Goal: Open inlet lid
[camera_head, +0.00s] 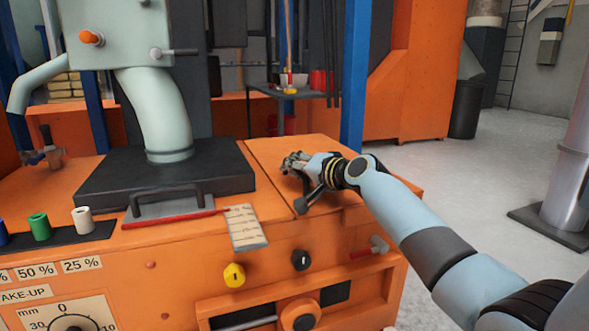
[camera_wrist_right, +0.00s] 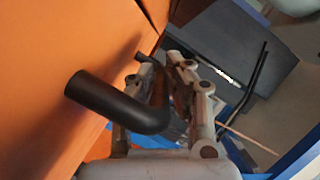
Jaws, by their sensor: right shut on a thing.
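The inlet lid appears to be the flat orange panel (camera_head: 270,152) on top of the orange machine, right of the black plate; it lies level. A black bar handle (camera_head: 308,200) stands on it, partly hidden by my right gripper (camera_head: 297,163). In the right wrist view the handle (camera_wrist_right: 115,102) is a thick bent black bar beside an orange surface. There my right gripper (camera_wrist_right: 172,75) has its fingers on either side of the bar and is shut on it. My left gripper is not in view.
Left of the lid, a black plate (camera_head: 105,183) carries a pale green pipe (camera_head: 160,110). A paper tag (camera_head: 244,228) hangs over the machine's front edge, above a yellow knob (camera_head: 234,275) and a black knob (camera_head: 301,260). A blue post (camera_head: 356,75) rises behind the lid. Open floor lies right.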

